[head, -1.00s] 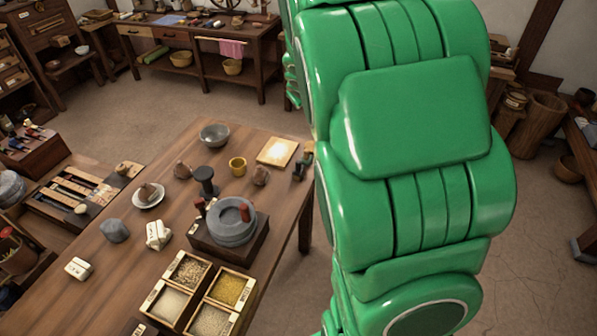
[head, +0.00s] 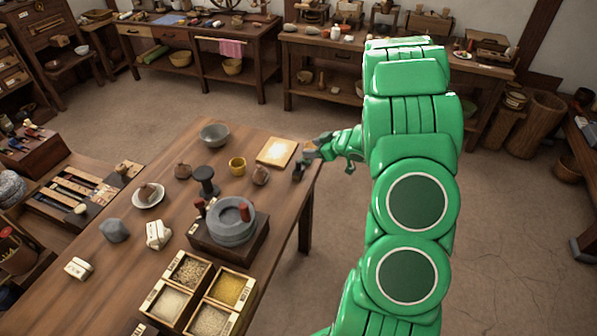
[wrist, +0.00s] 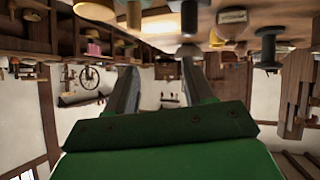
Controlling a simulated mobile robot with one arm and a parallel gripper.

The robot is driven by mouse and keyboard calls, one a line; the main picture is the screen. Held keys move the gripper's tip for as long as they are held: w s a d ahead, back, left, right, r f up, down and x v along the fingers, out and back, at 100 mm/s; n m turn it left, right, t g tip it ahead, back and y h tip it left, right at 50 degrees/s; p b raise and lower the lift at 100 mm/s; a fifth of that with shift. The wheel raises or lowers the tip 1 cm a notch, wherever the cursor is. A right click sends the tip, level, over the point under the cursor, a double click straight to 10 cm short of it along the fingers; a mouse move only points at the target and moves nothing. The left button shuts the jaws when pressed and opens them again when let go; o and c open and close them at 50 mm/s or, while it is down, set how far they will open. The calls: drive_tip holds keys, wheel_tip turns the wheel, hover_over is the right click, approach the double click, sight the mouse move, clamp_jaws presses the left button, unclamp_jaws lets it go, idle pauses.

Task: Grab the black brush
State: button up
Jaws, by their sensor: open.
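A small dark object, apparently the black brush (head: 298,172), stands at the right edge of the wooden table (head: 85,215) in the head view. My gripper (head: 309,152) is just behind and above it, with its grey fingers toward the table. Whether they touch the brush cannot be told. In the wrist view, which is upside down, the two grey fingers of my gripper (wrist: 160,75) stand apart with nothing held between them. Several dark items hang along the top of that view; I cannot tell which is the brush.
A tan board (head: 276,152), a brown lump (head: 260,176), a yellow cup (head: 237,166), a grey bowl (head: 214,135) and a dark spool (head: 206,182) stand nearby. A stone quern (head: 232,222) and grain boxes (head: 208,292) are nearer.

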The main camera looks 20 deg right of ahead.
sight(299, 169)
drive_tip(key=s+a+f+y, duration=0.1)
drive_tip(key=s+f+y, duration=0.2)
drive_tip(key=s+f, duration=0.1)
drive_tip(key=shift+x, duration=3.95)
drive_tip(key=shift+w+d, duration=0.15)
drive_tip(key=shift+c, duration=0.5)
clamp_jaws()
